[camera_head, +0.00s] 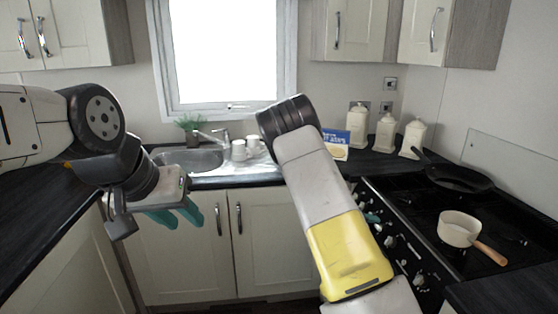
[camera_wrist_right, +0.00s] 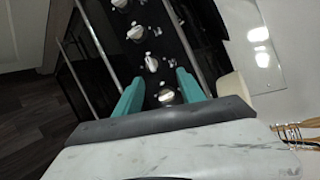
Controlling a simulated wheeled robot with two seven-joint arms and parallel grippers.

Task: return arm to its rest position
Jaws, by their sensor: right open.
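My left gripper (camera_head: 180,216) hangs at the left in the head view, in front of the cream cabinet doors below the sink. Its teal fingers point down and to the right; the gap between them is unclear, and I see nothing held. My right arm (camera_head: 318,188) rises through the middle of the head view, with its yellow section lower down. In the wrist view my right gripper (camera_wrist_right: 160,88) has its two teal fingers apart, with nothing between them. The stove's control knobs (camera_wrist_right: 151,64) show beyond and between the fingers.
The stove (camera_head: 405,200) stands at the right with a black frying pan (camera_head: 460,178) and a cream saucepan (camera_head: 457,230). Cream canisters (camera_head: 385,132) and a blue box (camera_head: 336,138) stand behind. The sink (camera_head: 188,159) is below the window. The left worktop (camera_head: 45,215) is clear.

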